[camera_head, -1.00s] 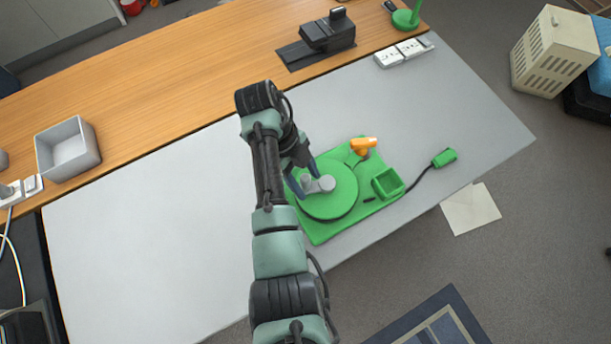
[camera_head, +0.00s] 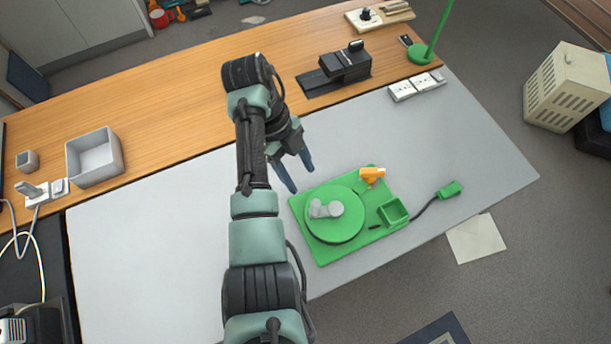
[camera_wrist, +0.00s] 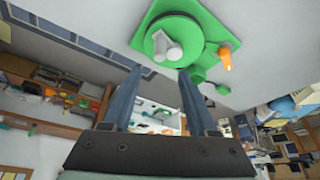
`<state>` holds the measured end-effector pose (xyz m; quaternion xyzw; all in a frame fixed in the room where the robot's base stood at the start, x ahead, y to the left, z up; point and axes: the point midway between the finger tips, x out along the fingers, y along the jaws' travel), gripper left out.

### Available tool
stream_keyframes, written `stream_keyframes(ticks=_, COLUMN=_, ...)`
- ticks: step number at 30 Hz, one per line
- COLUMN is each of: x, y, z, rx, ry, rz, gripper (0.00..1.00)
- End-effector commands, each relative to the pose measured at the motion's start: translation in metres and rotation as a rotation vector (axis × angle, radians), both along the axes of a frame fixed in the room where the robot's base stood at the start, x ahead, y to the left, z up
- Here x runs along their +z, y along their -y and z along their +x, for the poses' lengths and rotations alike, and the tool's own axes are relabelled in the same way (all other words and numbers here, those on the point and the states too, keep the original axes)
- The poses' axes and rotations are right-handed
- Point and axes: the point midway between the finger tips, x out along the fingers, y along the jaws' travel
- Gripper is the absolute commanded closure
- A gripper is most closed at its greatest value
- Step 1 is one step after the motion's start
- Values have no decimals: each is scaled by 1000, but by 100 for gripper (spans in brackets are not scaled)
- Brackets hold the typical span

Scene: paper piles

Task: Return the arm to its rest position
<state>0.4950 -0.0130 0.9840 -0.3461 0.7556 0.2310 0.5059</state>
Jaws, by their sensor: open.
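My gripper (camera_head: 293,174) is open and empty, with two blue fingers. It is above the grey table (camera_head: 150,235), up and left of the green turntable-like device (camera_head: 350,236) in the head view. The device has a round green disc with a grey knobbed part (camera_head: 326,209) on it. An orange piece (camera_head: 372,175) sits at its top edge and a green square cup at its right. In the wrist view my gripper's fingers (camera_wrist: 158,85) are spread with nothing between them, and the green device (camera_wrist: 185,40) shows beyond the fingertips.
A grey open bin (camera_head: 95,157) stands on the wooden strip at the left. A black device (camera_head: 345,66), white sockets (camera_head: 417,85) and a green stand (camera_head: 420,53) are at the back. A cable with a green plug (camera_head: 450,189) trails right. The left grey tabletop is clear.

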Motion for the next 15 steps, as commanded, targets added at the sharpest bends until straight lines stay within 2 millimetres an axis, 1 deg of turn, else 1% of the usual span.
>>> stream_keyframes(ticks=1, x=6, y=-2, z=1, rx=1, ry=-1, rz=1, gripper=41)
stream_keyframes(ticks=3, x=8, y=-3, z=2, rx=1, ry=-1, rz=-1, gripper=41)
stream_keyframes(ticks=15, x=9, y=-3, z=2, rx=0, ry=-1, rz=-1, gripper=41)
